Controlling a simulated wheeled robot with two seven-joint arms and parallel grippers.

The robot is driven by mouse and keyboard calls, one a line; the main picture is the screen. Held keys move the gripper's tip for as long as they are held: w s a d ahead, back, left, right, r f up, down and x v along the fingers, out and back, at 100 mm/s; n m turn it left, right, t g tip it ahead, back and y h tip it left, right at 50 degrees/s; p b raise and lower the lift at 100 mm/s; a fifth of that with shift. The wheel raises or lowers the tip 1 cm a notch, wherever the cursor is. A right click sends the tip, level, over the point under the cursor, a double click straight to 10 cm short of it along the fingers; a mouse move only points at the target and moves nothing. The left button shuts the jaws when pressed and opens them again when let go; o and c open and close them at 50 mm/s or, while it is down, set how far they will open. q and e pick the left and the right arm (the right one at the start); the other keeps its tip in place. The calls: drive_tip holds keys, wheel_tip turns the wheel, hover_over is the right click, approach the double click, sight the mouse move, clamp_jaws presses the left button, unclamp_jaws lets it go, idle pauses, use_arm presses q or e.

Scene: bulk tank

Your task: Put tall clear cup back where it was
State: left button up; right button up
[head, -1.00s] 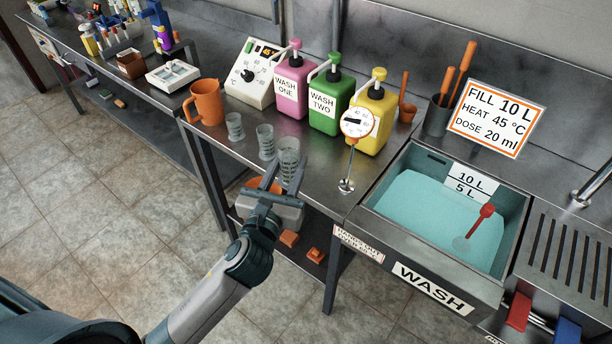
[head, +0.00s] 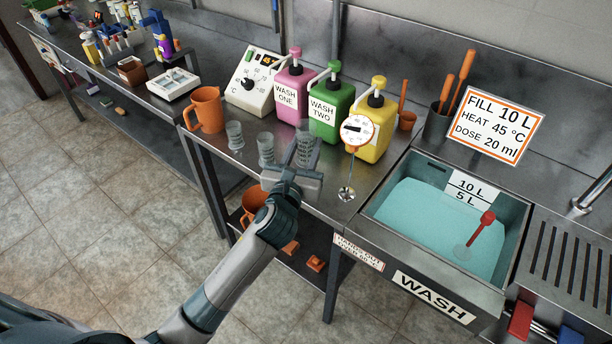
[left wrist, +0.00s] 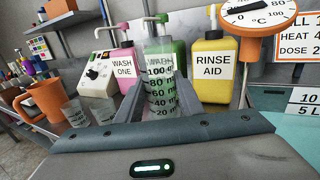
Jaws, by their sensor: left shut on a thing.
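The tall clear cup (head: 307,148) is upright at the steel counter, right of two shorter clear cups. My left gripper (head: 296,160) is shut on it from the front. My right gripper is not in view.
Behind stand the pink (head: 291,98), green (head: 330,108) and yellow (head: 376,125) pump bottles. An orange jug (head: 206,108) stands at the left. Some bare counter (head: 330,180) lies right of the gripper.

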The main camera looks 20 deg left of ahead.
sight(303, 167)
use_arm(q)
drive_tip(key=shift+f, duration=2.4)
drive_tip(key=shift+f+b, duration=0.3)
drive_tip(key=shift+f, duration=1.6)
drive_tip(key=shift+f, duration=0.15)
drive_tip(key=o, duration=1.1)
drive_tip(key=shift+o, duration=0.2)
